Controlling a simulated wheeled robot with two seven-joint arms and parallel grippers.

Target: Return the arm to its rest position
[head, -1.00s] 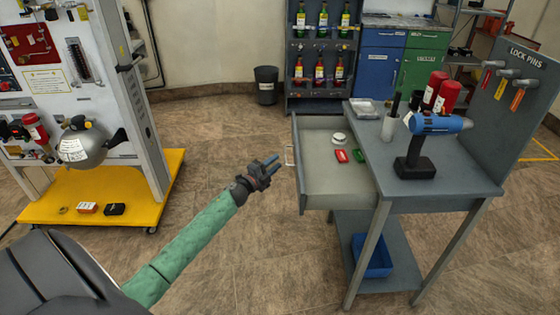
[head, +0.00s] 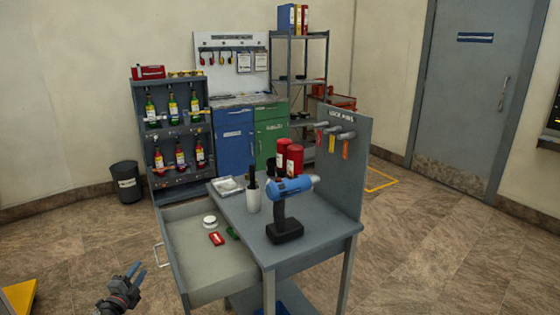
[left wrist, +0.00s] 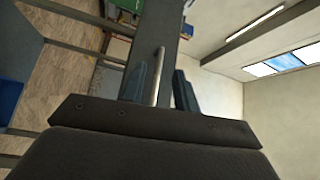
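My left gripper (head: 137,272) is at the lower left of the head view, beside the open drawer (head: 205,270) of the grey cart. Its two blue-grey fingers are apart, with nothing held between them. The pale drawer handle (head: 161,256) is to the right of the fingertips, apart from them in the head view. In the left wrist view the open fingers (left wrist: 162,88) show a gap, and a pale bar, which looks like the handle, shows in line with it. My right gripper is in neither view.
The drawer holds a white round item (head: 210,221), a red item (head: 216,239) and a green one. A blue drill (head: 287,205) stands on the cart top (head: 322,231). A yellow platform corner (head: 18,297) is at the lower left.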

